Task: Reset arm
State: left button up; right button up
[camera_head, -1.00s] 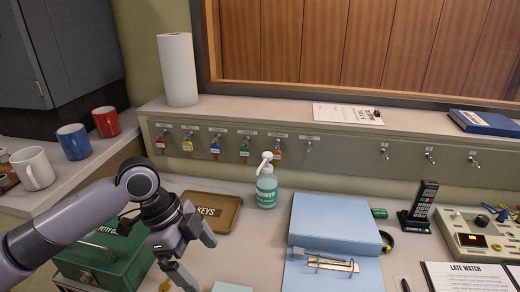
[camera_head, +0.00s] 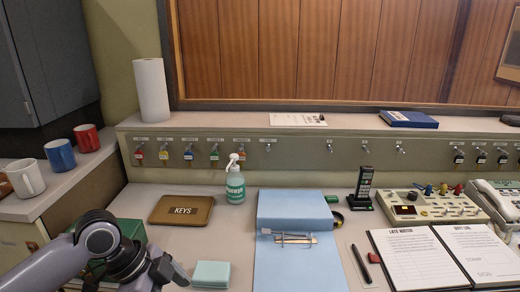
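My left arm comes in at the bottom left, and its gripper (camera_head: 168,272) is low over the desk at the bottom edge. I cannot tell whether its fingers are open or shut. It is in front of the green box (camera_head: 132,229), which it partly hides, and left of a small pale green pad (camera_head: 211,274). A brown KEYS tray (camera_head: 165,209) lies behind it, apart from it. My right gripper is not in view.
Mugs (camera_head: 60,155) stand at left. Keys hang along the ledge (camera_head: 300,136).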

pick_arm(q)
jog(key=d+f+n+t+h+p, duration=0.1)
jog(key=d+f+n+t, duration=0.15)
jog(key=f+n, duration=0.2)
jog(key=d+f+n+t+h, duration=0.1)
jog(key=d+f+n+t, duration=0.1)
jog(key=f+n+t, duration=0.3)
jog(key=s+a+f+n+t+y, duration=0.1)
jog(key=s+a+f+n+y, duration=0.1)
jog(key=s, duration=0.4)
jog(key=s+a+f+n+t+y+p, duration=0.1)
jog(key=s+a+f+n+y, duration=0.2)
jog(key=s+a+f, duration=0.2)
jog(key=shift+s+a+f+n, duration=0.3)
jog(key=shift+s+a, duration=0.2)
jog(key=shift+a, duration=0.45)
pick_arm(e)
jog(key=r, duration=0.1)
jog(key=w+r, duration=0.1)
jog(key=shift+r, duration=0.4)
